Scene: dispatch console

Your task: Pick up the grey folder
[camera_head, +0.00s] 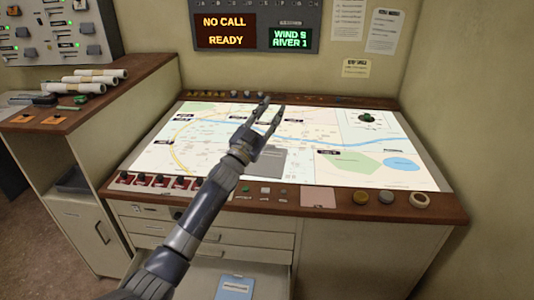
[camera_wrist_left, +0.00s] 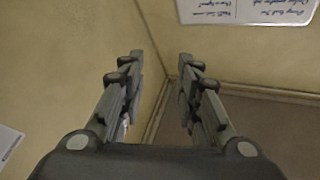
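A flat grey rectangle, which looks like the grey folder (camera_head: 287,163), lies on the lit map table (camera_head: 330,172) near its front middle. My left forearm and gripper partly cover its left side. My left gripper (camera_head: 274,103) is open, above the map and beyond the folder in the picture, with its fingers pointing to the back. In the left wrist view the two fingers (camera_wrist_left: 160,85) are apart with nothing between them. The folder does not show in that view. My right gripper is not in view.
A blue folder (camera_head: 235,287) lies in the open drawer below the console. A dark green round object (camera_head: 367,117) sits at the map's back right. Rolled papers (camera_head: 90,80) lie on the left cabinet.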

